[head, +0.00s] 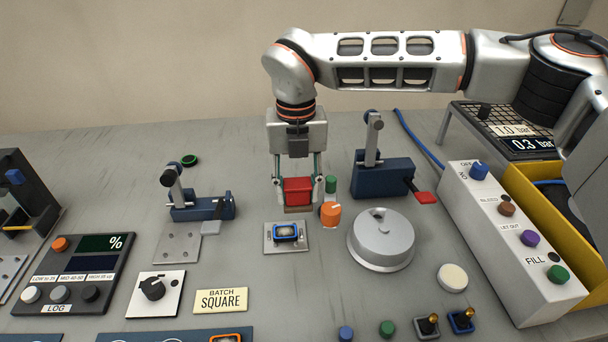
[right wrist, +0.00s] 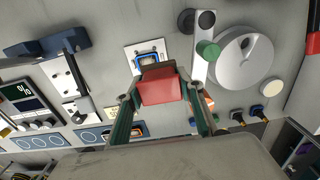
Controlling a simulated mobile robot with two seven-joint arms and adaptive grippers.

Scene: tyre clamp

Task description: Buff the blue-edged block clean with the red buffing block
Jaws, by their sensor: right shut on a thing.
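The red buffing block (head: 297,190) is held between the fingers of my right gripper (head: 298,193), which is shut on it and points down. A brown layer shows along its bottom edge. It also shows in the right wrist view (right wrist: 158,88) between the two fingers. The blue-edged block (head: 287,232) sits on a small grey plate (head: 272,244) just in front of and slightly left of the red block. In the right wrist view the blue-edged block (right wrist: 149,58) shows beyond the red block, partly hidden by it. My left gripper is not in view.
An orange knob (head: 331,213) and a green cylinder (head: 331,184) stand close right of my right gripper. A round grey disc (head: 381,240) and a blue clamp (head: 383,179) are further right. Another blue clamp (head: 201,207) stands left.

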